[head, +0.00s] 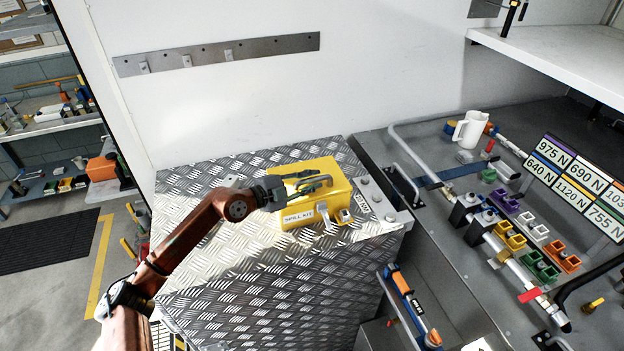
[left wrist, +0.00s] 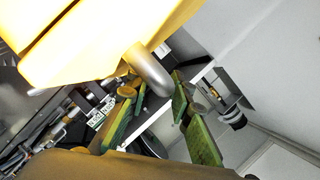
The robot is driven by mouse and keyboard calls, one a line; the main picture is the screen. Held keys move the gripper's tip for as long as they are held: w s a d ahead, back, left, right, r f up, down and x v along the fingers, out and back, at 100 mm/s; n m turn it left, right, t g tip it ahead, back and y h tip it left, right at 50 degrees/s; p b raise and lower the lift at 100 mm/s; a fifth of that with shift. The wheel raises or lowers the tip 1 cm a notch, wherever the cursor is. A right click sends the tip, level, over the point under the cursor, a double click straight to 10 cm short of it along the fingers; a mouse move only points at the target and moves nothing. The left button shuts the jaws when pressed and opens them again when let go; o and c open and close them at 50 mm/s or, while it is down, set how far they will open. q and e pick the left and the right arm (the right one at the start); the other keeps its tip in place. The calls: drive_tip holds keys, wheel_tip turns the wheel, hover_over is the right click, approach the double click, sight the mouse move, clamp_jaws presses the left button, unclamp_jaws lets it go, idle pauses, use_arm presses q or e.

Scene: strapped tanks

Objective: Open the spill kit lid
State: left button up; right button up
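The spill kit (head: 338,196) is a yellow box labelled "SPILL KIT". It sits on a diamond-plate chest, and its lid looks shut. A grey bar handle stands out from the kit; it shows in the left wrist view (left wrist: 148,68) against the yellow surface (left wrist: 95,35). My left gripper (head: 318,183) is over the kit at the handle, fingers spread apart. In the left wrist view its green-padded fingers (left wrist: 160,112) are apart, with the bar's end at the gap between them. I cannot tell whether they touch it. My right gripper is not in view.
The diamond-plate chest top (head: 195,205) is clear left of the kit. A white wall with a hook rail (head: 215,53) stands behind. To the right, a grey bench holds a white jug (head: 470,130), rails, coloured blocks and a label board (head: 575,185).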

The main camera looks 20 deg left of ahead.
use_arm(q)
drive_tip(key=shift+w+d, duration=0.1)
drive_tip(key=shift+c, duration=0.3)
clamp_jaws()
